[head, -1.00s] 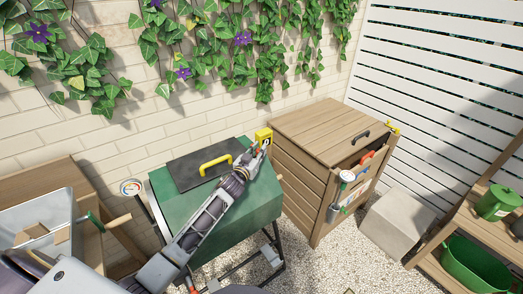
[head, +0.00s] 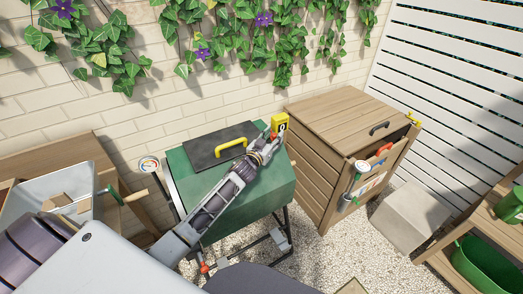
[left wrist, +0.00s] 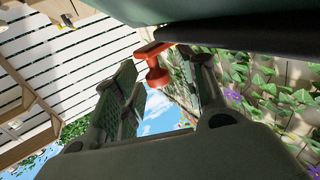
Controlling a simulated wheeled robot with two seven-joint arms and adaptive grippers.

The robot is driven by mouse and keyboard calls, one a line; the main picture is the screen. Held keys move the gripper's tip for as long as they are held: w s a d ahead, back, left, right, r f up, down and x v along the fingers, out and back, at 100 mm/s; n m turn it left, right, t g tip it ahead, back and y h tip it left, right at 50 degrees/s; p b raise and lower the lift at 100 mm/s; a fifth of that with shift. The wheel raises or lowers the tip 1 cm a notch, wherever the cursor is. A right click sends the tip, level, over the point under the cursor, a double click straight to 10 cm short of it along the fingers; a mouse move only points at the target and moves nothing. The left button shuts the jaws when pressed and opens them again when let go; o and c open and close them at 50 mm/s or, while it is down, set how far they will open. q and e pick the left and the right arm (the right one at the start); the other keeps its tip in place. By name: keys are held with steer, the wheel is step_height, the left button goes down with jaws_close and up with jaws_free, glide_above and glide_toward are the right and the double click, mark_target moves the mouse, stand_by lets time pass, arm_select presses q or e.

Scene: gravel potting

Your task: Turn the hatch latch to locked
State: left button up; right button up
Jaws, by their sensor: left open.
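A green box (head: 245,207) stands against the wall, with a black hatch lid (head: 205,148) lying shut on top and a yellow handle (head: 230,146) on it. The red latch (left wrist: 154,65) shows in the left wrist view between the fingers of my left gripper (left wrist: 165,78), which are open and apart. In the head view my left gripper (head: 268,147) is at the box's back right edge, beside a yellow tag (head: 281,122) with a dark mark. It hides most of the latch, so I cannot tell how the latch is turned. My right gripper is out of view.
A slatted wooden cabinet (head: 345,115) with tools at its front stands close to the right of the box. A pale block (head: 410,215) and a shelf with green pots (head: 485,262) are farther right. Gravel covers the floor.

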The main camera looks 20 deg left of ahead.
arm_select(q)
steer(key=s, duration=1.1)
steer(key=shift+a, duration=0.45)
stand_by(0.6)
